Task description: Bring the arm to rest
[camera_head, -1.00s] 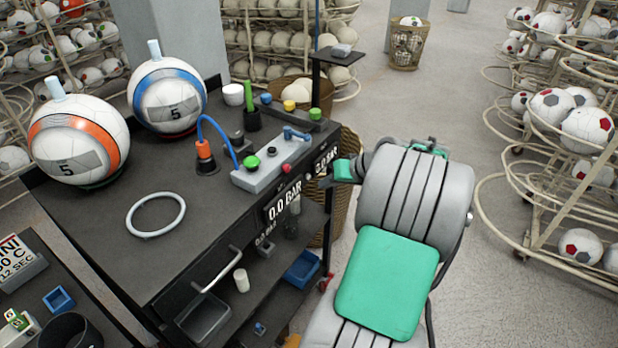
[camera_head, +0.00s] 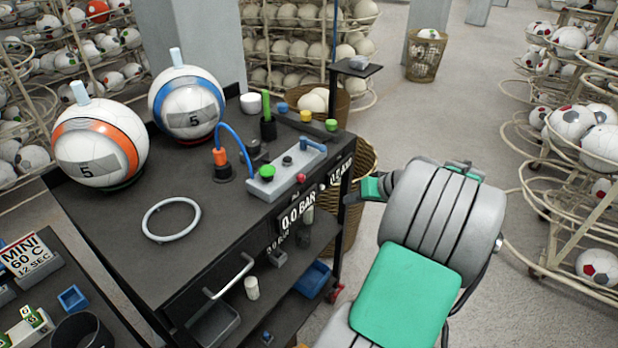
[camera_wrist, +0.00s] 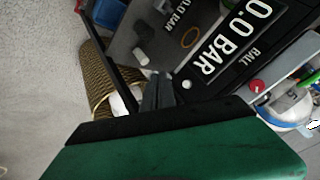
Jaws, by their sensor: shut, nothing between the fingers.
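My arm (camera_head: 442,212), grey with green panels, reaches up from the bottom right of the head view, beside the cart's right end. My gripper (camera_head: 358,198) is at its far left end, close to the cart's front right corner and apart from the balls. In the wrist view my gripper's dark fingers (camera_wrist: 157,92) are together with nothing between them, in front of the cart's display panel (camera_wrist: 225,48). Much of the gripper is hidden by the wrist in the head view.
The black cart (camera_head: 120,235) holds an orange-banded ball (camera_head: 100,142), a blue-banded ball (camera_head: 187,103), a white ring (camera_head: 172,218) and a grey pump block (camera_head: 288,172). A wicker basket (camera_head: 362,160) stands behind my gripper. Ball racks (camera_head: 570,220) stand right, with open floor between.

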